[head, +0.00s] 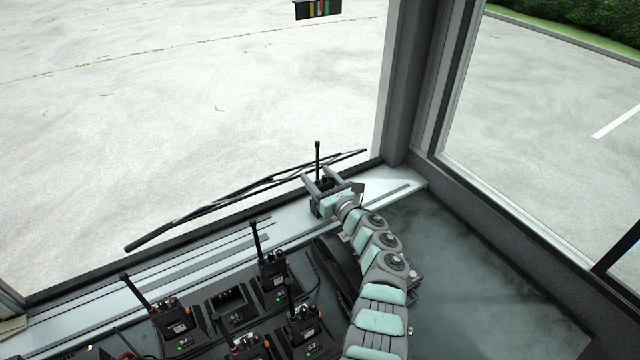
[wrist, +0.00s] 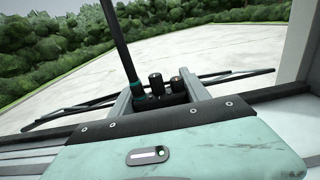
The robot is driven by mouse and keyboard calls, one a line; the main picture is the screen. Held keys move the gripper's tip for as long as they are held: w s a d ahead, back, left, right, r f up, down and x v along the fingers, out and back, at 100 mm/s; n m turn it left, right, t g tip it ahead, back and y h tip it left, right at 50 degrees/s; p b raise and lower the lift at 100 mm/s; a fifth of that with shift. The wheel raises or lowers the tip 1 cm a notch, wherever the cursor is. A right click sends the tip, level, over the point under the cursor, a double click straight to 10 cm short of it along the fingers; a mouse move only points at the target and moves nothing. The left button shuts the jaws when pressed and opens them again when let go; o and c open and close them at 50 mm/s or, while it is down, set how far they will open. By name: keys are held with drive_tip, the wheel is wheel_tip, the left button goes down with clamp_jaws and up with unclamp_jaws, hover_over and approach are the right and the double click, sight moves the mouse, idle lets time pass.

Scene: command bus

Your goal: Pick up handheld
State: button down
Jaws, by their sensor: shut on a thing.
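My gripper (head: 320,185) is shut on a black handheld radio (wrist: 165,100). In the wrist view its top shows between the two grey fingers, with a thick black antenna (wrist: 118,42) and two dark knobs. In the head view only its antenna (head: 317,160) and a bit of its dark body show; the gripper hides the rest. The radio is upright near the window sill at the far right. Other handhelds stand in chargers at the bottom left, such as one with an orange knob (head: 273,267) and another (head: 173,318). One charger slot (head: 229,302) is empty.
The window sill (head: 205,252) runs along the front glass, with a wiper (head: 235,203) outside. A thick pillar (head: 410,85) stands right of the gripper. A dark grey surface (head: 480,265) right of my arm is clear.

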wheel_tip(320, 180, up, 28)
drive_tip(key=p, duration=0.1)
drive_tip(key=shift+p, duration=0.3)
drive_tip(key=shift+f, duration=0.1)
idle(0.6)
